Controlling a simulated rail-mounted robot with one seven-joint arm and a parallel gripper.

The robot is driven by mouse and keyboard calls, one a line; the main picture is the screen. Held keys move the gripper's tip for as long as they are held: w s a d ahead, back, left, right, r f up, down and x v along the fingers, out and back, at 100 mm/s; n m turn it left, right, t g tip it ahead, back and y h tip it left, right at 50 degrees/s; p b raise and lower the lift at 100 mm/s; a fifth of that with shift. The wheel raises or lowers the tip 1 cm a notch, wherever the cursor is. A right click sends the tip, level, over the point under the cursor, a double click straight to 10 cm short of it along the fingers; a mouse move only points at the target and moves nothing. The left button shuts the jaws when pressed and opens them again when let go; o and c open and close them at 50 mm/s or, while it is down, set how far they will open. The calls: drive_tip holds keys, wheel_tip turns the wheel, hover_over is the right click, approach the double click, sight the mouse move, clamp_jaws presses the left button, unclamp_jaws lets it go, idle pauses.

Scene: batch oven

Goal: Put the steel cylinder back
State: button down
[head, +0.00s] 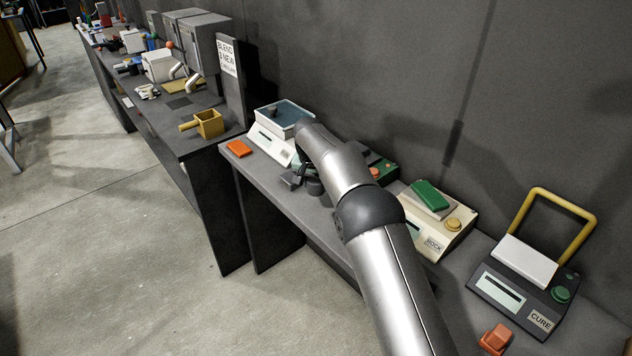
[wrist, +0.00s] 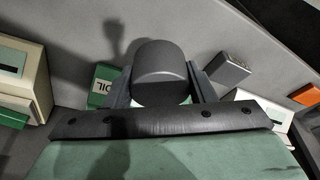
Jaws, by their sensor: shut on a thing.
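The steel cylinder (wrist: 160,72) is dark grey with a rounded outline in the wrist view. My gripper (wrist: 160,88) is shut on it, one finger on each side. In the head view my arm hides most of the gripper. A dark round piece, which looks like the cylinder (head: 314,187), shows just below my arm over the near bench. I cannot tell whether its base touches the bench.
A grey block (wrist: 230,68) lies close right of my gripper, and a green OIL box (wrist: 104,86) close left. A white scale-like device with a blue tray (head: 283,117), an orange block (head: 239,148), a ROCK device (head: 437,220) and a CURE device (head: 523,291) stand along the bench.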

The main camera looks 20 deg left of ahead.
sight(317, 207)
drive_tip(key=shift+f+b, duration=2.1)
drive_tip(key=shift+f, duration=1.2)
drive_tip(key=shift+f+b, duration=0.4)
drive_tip(key=shift+f, duration=0.2)
